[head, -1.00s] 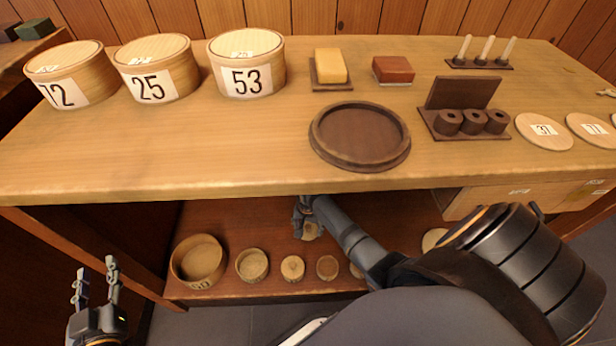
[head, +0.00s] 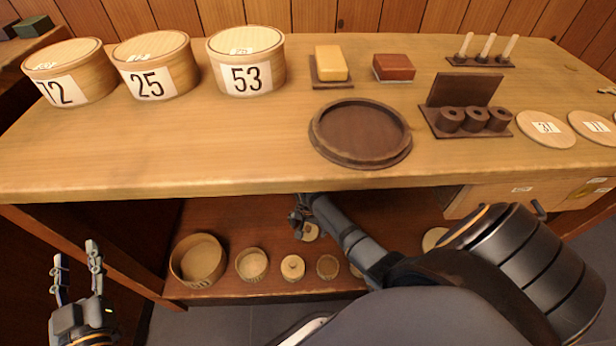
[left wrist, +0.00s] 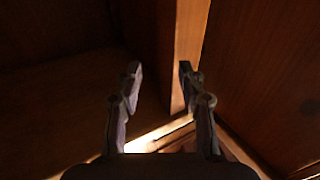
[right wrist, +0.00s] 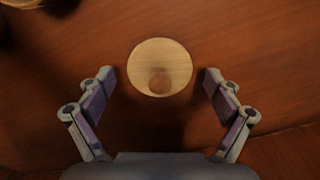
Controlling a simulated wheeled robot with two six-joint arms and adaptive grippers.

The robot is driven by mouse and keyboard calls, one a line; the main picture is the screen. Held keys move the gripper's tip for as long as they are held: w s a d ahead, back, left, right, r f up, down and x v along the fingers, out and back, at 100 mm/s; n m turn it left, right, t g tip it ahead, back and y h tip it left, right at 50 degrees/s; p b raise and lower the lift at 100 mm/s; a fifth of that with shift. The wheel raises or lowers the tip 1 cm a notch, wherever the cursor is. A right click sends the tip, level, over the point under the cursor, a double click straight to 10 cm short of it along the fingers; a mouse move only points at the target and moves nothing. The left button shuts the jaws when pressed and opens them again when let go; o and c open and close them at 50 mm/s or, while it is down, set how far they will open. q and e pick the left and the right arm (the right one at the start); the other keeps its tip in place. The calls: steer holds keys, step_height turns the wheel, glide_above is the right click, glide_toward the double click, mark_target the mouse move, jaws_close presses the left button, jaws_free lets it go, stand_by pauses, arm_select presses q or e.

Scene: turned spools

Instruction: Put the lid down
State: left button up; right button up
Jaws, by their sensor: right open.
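A small round pale wooden lid (right wrist: 160,55) with a knob lies on the dark lower shelf in the right wrist view. In the head view the lid (head: 311,232) is just beside my right gripper (head: 298,220). In the right wrist view my right gripper (right wrist: 159,74) is open, with a finger on each side of the lid and a gap on both sides. My left gripper (head: 76,255) is open and empty, left of the shelf unit. In the left wrist view it (left wrist: 159,70) points at dark wooden panels.
On the lower shelf (head: 225,225) stand a round open box (head: 198,260) and several small round pieces, including a knobbed one (head: 292,267). The worktop (head: 230,150) above my right arm holds numbered boxes (head: 246,62), a round dark tray (head: 360,135) and flat discs (head: 546,129).

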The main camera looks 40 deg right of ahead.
mark_target(308, 228)
steer(key=shift+r, duration=0.1)
